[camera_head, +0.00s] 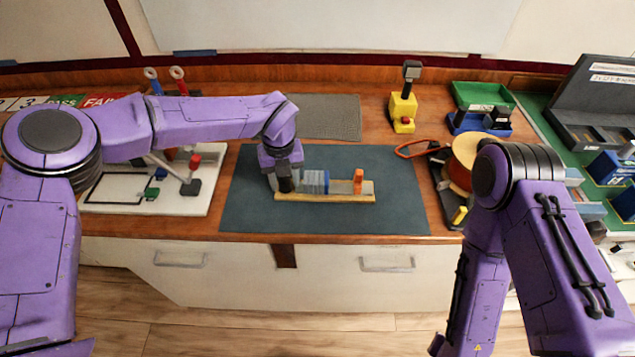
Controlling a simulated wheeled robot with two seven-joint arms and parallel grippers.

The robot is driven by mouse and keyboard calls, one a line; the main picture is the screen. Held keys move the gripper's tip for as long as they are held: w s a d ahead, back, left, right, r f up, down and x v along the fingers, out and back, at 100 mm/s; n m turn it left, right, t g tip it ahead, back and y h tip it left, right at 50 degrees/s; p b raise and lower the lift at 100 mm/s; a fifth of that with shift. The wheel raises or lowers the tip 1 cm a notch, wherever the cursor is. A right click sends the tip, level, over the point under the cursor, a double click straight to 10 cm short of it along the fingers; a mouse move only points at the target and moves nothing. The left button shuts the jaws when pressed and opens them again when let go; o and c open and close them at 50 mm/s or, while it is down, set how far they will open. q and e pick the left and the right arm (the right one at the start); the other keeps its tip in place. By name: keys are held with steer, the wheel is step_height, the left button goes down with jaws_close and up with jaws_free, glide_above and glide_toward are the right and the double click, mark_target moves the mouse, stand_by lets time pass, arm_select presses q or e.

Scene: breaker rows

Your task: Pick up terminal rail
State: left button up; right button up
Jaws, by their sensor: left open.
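The terminal rail (340,197) lies on the dark blue-grey mat (390,175) in the middle of the bench. It has a yellowish base, a row of grey and blue blocks (314,182) toward its left, and an orange piece (358,181) near its right. My left gripper (286,185) is at the rail's left end, pointing down and open. Its fingers hide part of that end, and I cannot tell if they touch it. My right arm comes down at the right; its gripper is not visible.
A white board with a red-knobbed lever (193,170) is at the left. A yellow device (403,108), a green tray (483,95) and an orange spool (465,158) stand at the right. A grey perforated mat (335,117) lies behind. The blue-grey mat's right part is clear.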

arm_select(q)
jaws_close()
steer(key=shift+w+r, duration=0.15)
steer(key=shift+r, duration=0.35)
steer(key=s+d+r+b, duration=0.2)
steer(key=s+r+b, duration=0.4)
steer(key=s+r, duration=0.6)
steer(key=shift+s+d+b, duration=0.15)
steer(key=shift+s+b, duration=0.2)
steer(key=shift+s, duration=0.7)
steer(key=shift+w, duration=0.15)
